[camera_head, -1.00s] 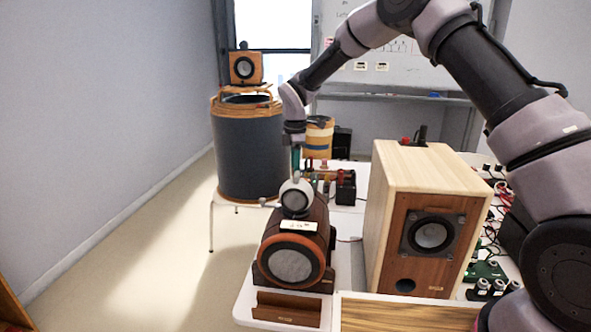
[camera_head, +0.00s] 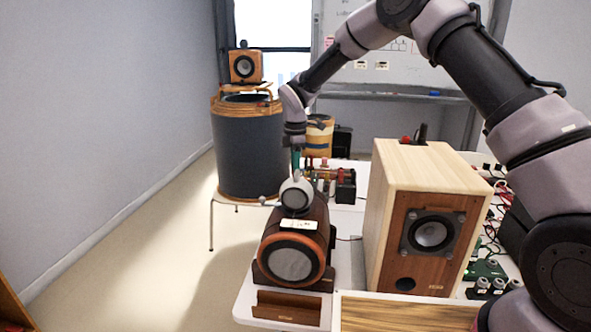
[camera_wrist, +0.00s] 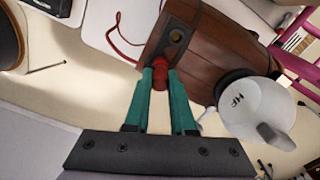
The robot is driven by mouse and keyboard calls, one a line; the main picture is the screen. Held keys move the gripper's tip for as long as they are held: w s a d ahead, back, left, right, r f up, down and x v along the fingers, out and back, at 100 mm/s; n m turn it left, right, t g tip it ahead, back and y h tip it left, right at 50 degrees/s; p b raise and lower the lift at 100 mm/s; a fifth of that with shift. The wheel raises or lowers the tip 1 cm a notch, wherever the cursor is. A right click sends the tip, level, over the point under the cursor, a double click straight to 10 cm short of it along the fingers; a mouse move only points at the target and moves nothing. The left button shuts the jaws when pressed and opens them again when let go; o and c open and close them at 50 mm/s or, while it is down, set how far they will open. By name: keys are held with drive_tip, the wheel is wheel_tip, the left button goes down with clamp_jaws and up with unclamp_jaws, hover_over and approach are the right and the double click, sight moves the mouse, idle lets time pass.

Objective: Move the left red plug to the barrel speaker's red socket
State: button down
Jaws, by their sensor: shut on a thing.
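The barrel speaker (camera_head: 293,245) lies on the white table, its orange-rimmed front towards the head camera and a white ball-shaped unit (camera_head: 296,196) on top. My gripper (camera_head: 296,163) is behind that unit, pointing down. In the wrist view, its teal fingers (camera_wrist: 160,80) are shut on a red plug (camera_wrist: 160,73). A red cable (camera_wrist: 122,48) runs from the plug's area to the left. The plug is at the near end of the dark terminal plate (camera_wrist: 172,27) on the wooden barrel (camera_wrist: 210,48). A brass-coloured round socket shows farther along the plate. I cannot tell whether the plug is seated.
A tall wooden speaker (camera_head: 425,220) stands to the right of the barrel speaker. A black box (camera_head: 346,187) with red parts beside it stands behind. A large dark drum (camera_head: 248,150) stands at the back left. Cables and electronics lie at the right.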

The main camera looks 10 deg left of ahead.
drive_tip(key=shift+f, duration=0.45)
drive_tip(key=c, duration=0.7)
unclamp_jaws()
drive_tip(key=shift+r, duration=3.75)
